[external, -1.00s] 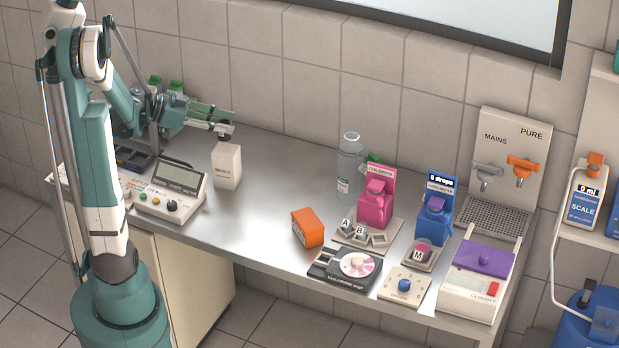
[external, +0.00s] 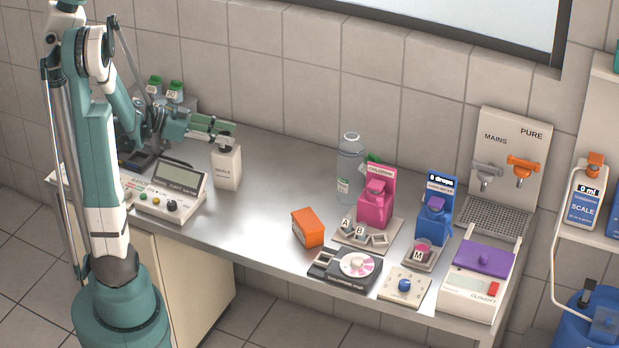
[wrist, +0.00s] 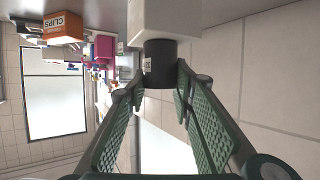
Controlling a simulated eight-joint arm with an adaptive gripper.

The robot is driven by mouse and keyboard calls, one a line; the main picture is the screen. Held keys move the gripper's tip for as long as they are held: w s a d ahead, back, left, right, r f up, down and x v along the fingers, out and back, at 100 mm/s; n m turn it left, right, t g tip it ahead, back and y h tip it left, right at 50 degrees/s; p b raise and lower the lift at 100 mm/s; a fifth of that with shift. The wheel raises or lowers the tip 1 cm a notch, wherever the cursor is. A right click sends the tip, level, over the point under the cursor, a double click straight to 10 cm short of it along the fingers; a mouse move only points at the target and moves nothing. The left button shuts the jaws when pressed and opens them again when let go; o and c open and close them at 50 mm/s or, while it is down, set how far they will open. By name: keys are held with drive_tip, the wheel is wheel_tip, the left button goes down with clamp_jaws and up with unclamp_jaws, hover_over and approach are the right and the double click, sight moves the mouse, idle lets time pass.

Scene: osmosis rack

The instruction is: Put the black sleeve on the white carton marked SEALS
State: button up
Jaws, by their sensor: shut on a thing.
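The white carton marked SEALS (external: 227,170) stands upright on the bench in the external view; the wrist view shows its pale side (wrist: 165,20) at the top. The black sleeve (wrist: 159,62) is a short dark cylinder with a small light label. It sits against the carton's top end and appears to touch it. My gripper (external: 228,136) is just above the carton, its green ribbed fingers on either side of the sleeve in the wrist view (wrist: 160,82) and shut on it. The sleeve's underside is hidden.
A grey meter with a screen (external: 170,192) stands close to the carton's left. An orange CLIPS box (external: 308,227) lies farther right, before a clear bottle (external: 350,165) and a pink dispenser (external: 376,200). The bench between carton and orange box is clear.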

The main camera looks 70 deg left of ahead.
sight(232, 137)
drive_tip(key=o, duration=0.9)
drive_tip(key=shift+c, duration=0.2)
drive_tip(key=shift+r, duration=0.15)
drive_tip(key=shift+p+v, duration=0.3)
drive_tip(key=shift+v, duration=0.5)
drive_tip(key=v, duration=0.3)
drive_tip(key=shift+s+r+p, duration=0.2)
drive_tip(key=shift+s+p, duration=0.05)
drive_tip(key=shift+p, duration=0.15)
wheel_tip(232, 137, up, 7)
drive_tip(key=p, duration=0.1)
drive_tip(key=shift+f+p, duration=0.2)
drive_tip(key=shift+p, duration=0.1)
drive_tip(key=shift+w, duration=0.1)
drive_tip(key=shift+w, duration=0.1)
